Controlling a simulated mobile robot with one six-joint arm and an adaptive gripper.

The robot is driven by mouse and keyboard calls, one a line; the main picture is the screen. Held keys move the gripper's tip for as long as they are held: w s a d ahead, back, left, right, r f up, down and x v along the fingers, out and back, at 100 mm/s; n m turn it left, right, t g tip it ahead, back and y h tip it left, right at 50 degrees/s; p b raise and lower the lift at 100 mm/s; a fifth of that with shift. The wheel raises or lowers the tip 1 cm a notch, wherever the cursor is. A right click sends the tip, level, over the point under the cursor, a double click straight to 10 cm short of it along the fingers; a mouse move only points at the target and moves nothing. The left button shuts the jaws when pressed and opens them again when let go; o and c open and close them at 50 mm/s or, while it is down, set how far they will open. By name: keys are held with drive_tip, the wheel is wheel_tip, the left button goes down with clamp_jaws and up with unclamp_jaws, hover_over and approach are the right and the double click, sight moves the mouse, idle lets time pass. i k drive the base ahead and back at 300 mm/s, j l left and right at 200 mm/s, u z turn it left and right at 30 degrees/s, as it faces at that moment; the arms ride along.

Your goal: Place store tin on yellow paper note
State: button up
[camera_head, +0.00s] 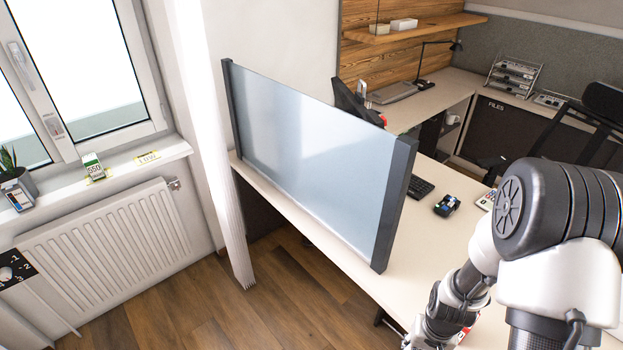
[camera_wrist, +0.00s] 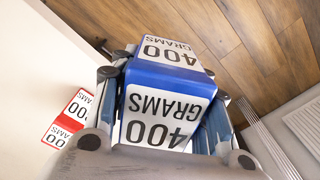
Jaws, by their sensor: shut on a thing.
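My gripper (camera_wrist: 165,98) is shut on a blue and white tin (camera_wrist: 167,78) printed "400 GRAMS" in the wrist view. The fingers press on its two sides. In the head view my gripper is at the bottom edge, and the held tin cannot be made out there. A yellow paper note (camera_head: 148,157) marked "LOW" lies bare on the windowsill. A green and white tin (camera_head: 93,166) marked "550" stands left of it, with yellow showing at its base. I cannot tell which tin is called the store tin.
A red and white tin (camera_wrist: 68,118) stands on the pale desk in the wrist view. A tall grey screen (camera_head: 310,150) stands between the desk (camera_head: 442,228) and the windowsill (camera_head: 118,168). A potted plant (camera_head: 18,185) is at the sill's left end. A radiator (camera_head: 105,245) hangs below.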

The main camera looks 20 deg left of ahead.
sight(147, 157)
drive_tip(key=i+j+u, duration=0.4)
drive_tip(key=j, duration=0.2)
drive_tip(key=i+j+u, duration=0.25)
drive_tip(key=j+u, duration=0.2)
drive_tip(key=i+j+u, duration=0.4)
drive_tip(key=i+j, duration=0.05)
drive_tip(key=j, duration=0.05)
